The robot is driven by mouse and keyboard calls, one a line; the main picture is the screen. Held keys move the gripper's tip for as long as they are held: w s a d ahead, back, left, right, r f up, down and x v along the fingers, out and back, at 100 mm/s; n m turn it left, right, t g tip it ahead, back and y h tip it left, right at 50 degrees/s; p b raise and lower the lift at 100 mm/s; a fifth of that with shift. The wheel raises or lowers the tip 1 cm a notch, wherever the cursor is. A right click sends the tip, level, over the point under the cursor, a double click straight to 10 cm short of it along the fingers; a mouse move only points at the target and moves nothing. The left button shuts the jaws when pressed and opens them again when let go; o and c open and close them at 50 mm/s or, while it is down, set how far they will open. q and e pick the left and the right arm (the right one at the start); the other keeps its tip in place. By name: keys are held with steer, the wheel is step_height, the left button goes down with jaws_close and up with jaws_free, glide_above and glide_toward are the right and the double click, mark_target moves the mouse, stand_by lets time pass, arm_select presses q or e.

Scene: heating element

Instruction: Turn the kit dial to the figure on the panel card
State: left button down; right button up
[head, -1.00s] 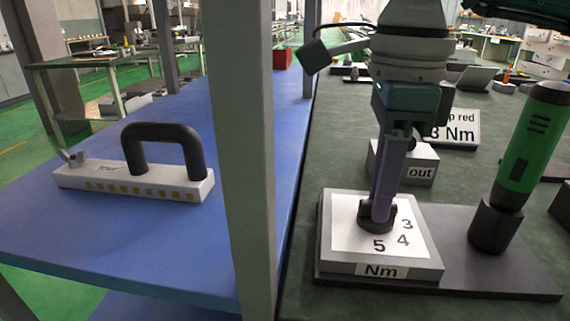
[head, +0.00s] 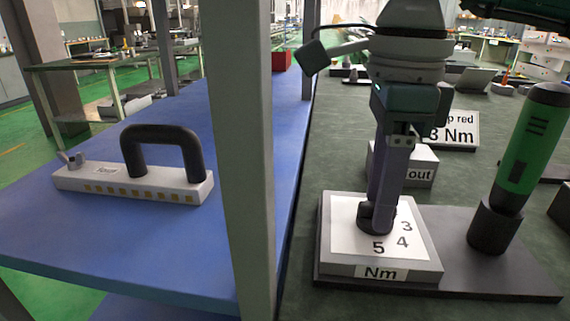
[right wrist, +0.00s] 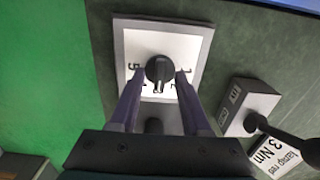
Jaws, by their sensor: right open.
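The kit dial (right wrist: 158,70) is a dark round knob with a raised grip bar. It sits on the white face of a grey box (head: 343,228) marked "Nm". The figures 3, 4 and 5 show beside it in the head view; which figure it points to is not clear. My right gripper (head: 377,215) reaches down over the dial. In the right wrist view its two fingers (right wrist: 158,76) are open, one on each side of the knob; contact cannot be told. The panel card (head: 453,130) reads "3 Nm" below partly hidden words ending "p red". My left gripper is not in view.
A green-handled tool (head: 530,140) stands in a dark holder right of the dial box. A grey box marked "out" (head: 420,174) stands behind it. A grey post (head: 243,160) and a blue shelf (head: 100,235) with a black-handled white bar (head: 150,185) are left.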

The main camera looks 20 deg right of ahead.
step_height(320, 180, up, 10)
steer(key=p, duration=0.1)
stand_by(0.6)
